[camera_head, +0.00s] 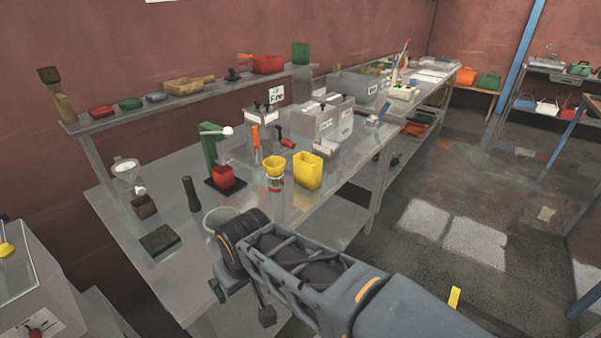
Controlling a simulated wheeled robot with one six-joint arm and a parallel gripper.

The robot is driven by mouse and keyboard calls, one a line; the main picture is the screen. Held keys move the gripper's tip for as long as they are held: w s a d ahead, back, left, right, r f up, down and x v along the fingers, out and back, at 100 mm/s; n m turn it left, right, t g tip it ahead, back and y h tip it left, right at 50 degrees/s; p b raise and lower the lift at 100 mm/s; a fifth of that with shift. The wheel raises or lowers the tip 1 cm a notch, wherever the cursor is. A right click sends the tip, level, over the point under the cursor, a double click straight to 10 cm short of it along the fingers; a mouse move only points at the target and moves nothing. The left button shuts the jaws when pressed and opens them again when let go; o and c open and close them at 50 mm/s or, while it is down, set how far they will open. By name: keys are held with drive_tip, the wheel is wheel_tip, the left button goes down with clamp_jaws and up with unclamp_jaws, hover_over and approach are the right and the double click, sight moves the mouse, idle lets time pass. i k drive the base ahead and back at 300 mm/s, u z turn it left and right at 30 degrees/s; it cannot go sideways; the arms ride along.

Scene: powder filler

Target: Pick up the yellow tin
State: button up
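A yellow open-topped tin (308,172) with a roughly rectangular shape stands upright on the metal workbench (170,188), near its front edge. A smaller round yellow cup or funnel (274,164) sits just left of it, on top of a clear and red piece. My gripper (242,303) is low in front of the bench, nearer the camera and to the left of the tin, well apart from it. Its two dark fingertips are spread, with nothing seen between them. Part of the gripper is hidden behind my arm.
A green press with a red cup (223,176) stands left of the yellow pieces. Orange and red-handled tools and grey bins (328,120) are behind them. A grey round container (218,220) is near the bench's front edge. Open floor (440,200) lies to the right.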

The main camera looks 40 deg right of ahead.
sight(307, 167)
drive_tip(key=k, duration=1.3)
drive_tip(key=z, duration=0.8)
drive_tip(key=i, duration=1.4)
drive_tip(key=u, duration=0.3)
